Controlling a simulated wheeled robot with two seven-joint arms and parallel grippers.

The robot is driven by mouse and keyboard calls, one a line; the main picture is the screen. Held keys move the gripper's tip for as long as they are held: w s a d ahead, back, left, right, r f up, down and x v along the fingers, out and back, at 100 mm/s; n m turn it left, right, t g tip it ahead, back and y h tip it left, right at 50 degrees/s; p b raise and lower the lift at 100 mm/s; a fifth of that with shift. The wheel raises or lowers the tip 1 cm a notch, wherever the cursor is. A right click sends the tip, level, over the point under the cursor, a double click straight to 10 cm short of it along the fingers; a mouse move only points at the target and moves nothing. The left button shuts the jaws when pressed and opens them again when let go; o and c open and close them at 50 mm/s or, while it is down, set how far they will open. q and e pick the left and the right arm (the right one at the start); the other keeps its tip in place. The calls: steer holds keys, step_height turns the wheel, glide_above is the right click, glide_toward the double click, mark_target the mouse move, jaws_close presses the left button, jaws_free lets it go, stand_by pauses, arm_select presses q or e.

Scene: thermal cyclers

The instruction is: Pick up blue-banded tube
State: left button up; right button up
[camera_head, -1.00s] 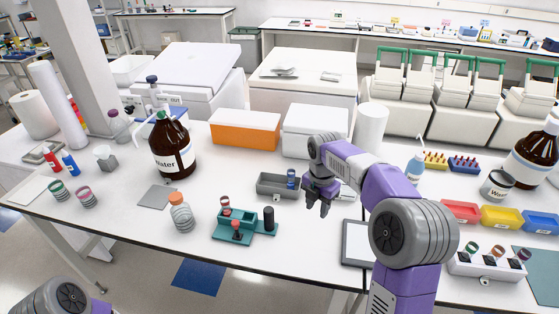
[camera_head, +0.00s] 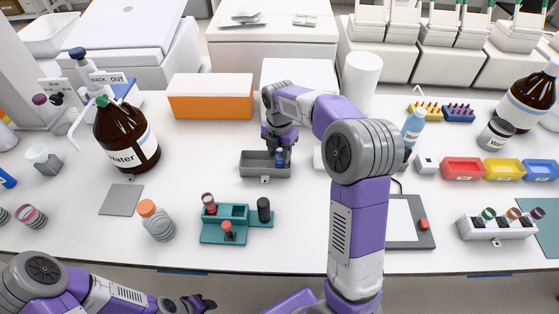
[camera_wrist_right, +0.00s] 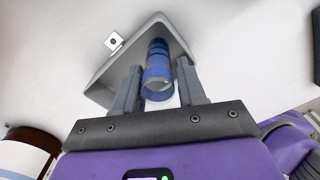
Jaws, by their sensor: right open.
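The blue-banded tube (camera_head: 280,156) stands in the grey tray (camera_head: 255,172), toward its right end. In the right wrist view the tube (camera_wrist_right: 157,70) shows between the two fingers, with the tray's wall (camera_wrist_right: 108,65) around it. My right gripper (camera_head: 281,148) is over the tray at the tube. In the wrist view its fingers (camera_wrist_right: 158,88) are open, one on each side of the tube, with a gap visible. My left gripper (camera_head: 200,302) is at the bottom left, low in front of the table, away from the tray; its jaws are too small to read.
An orange box (camera_head: 212,98) and a white box (camera_head: 297,80) stand behind the tray. A teal rack (camera_head: 237,233) with tubes is in front of it. A brown water bottle (camera_head: 126,140) stands left. Bare table lies between bottle and tray.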

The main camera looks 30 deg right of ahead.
steer(key=shift+f, duration=0.85)
steer(key=shift+c, duration=0.4)
steer(key=shift+w, duration=0.1)
steer(key=c, duration=0.6)
